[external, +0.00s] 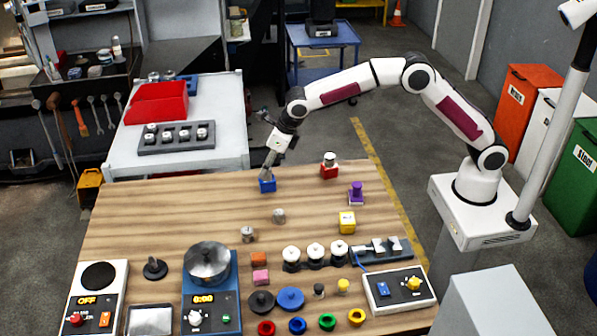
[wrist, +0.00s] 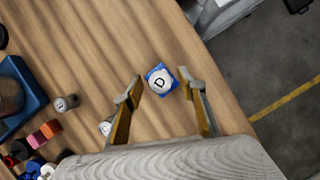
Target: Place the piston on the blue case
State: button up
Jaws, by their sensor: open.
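The blue case (external: 267,186) stands on the wooden table, directly below my gripper (external: 268,171). In the wrist view the blue case (wrist: 150,74) shows as a rim around a round, light-topped piston (wrist: 161,82) marked "D". The piston sits on the case. My gripper (wrist: 167,84) is open, with one finger on each side of the piston and visible gaps between them. In the external view the fingers hide most of the piston, so its contact with the case cannot be judged there.
Two other metal pistons (external: 279,215) (external: 248,235) stand nearer the front. A red case (external: 329,172) with a piston on it, a purple part (external: 356,193) and a yellow case (external: 347,223) stand to the right. Scales and switch boxes line the front.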

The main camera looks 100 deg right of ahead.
jog(key=v, duration=1)
jog(key=shift+s+r, duration=0.2)
jog(key=shift+r, duration=0.05)
dwell(0.4)
jog(key=s+a+r+m, duration=0.25)
jog(key=s+m, duration=0.25)
jog(key=s, duration=0.3)
jog(key=s+a+r+m+t+y, duration=0.1)
jog(key=s+a+r+m, duration=0.1)
jog(key=s+r+m, duration=0.35)
jog(key=s+a+r+m, duration=0.25)
jog(key=s+m, duration=0.35)
jog(key=s, duration=0.3)
jog(key=s+a+f+m, duration=0.2)
jog(key=s+m, duration=0.5)
jog(key=s, duration=0.4)
jog(key=s+a+f+m, duration=0.2)
jog(key=s+f+m, duration=0.3)
jog(key=s+m, duration=0.3)
jog(key=s, duration=0.3)
jog(key=shift+t+y, duration=0.3)
jog(key=shift+y, duration=0.1)
